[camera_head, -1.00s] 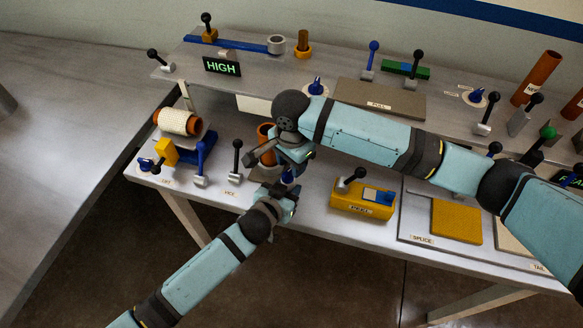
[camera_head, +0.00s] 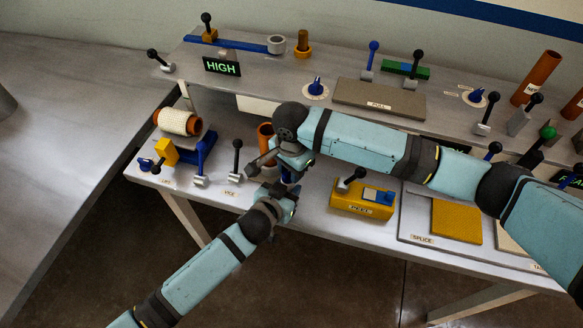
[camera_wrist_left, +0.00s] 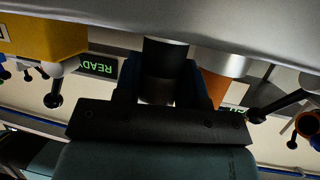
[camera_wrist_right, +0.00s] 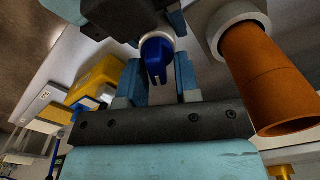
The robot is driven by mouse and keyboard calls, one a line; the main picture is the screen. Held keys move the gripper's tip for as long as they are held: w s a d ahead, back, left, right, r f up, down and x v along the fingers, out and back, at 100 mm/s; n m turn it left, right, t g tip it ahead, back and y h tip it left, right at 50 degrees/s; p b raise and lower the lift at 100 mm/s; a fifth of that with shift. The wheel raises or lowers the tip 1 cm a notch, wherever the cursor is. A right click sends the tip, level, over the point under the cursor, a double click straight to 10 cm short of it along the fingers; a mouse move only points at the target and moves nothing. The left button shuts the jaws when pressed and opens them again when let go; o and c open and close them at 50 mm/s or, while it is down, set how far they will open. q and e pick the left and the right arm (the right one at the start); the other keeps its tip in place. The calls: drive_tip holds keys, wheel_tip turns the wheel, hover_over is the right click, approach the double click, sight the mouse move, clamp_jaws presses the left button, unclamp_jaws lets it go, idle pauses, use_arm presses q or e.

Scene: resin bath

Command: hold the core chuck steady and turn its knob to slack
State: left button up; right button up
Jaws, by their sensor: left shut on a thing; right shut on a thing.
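The core chuck shows in the left wrist view as a dark upright cylinder (camera_wrist_left: 162,68) between the fingers of my left gripper (camera_wrist_left: 163,75), which is shut on it. Its blue knob (camera_wrist_right: 155,58), with a pale ring around it, lies between the fingers of my right gripper (camera_wrist_right: 158,75), which is shut on it. In the head view my right gripper (camera_head: 291,172) comes from above and my left gripper (camera_head: 281,194) from the front. They meet at the bench's front edge and hide most of the chuck and knob.
An orange tube (camera_wrist_right: 262,75) with a grey collar stands close beside the chuck. A black-knobbed lever (camera_head: 237,158) stands to the left. A HIGH display (camera_head: 222,67) stands behind.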

drive_tip(key=n, duration=0.5)
drive_tip(key=shift+w+a, duration=0.15)
drive_tip(key=shift+a, duration=0.15)
drive_tip(key=o, duration=0.6)
wheel_tip(320, 180, up, 12)
idle(0.4)
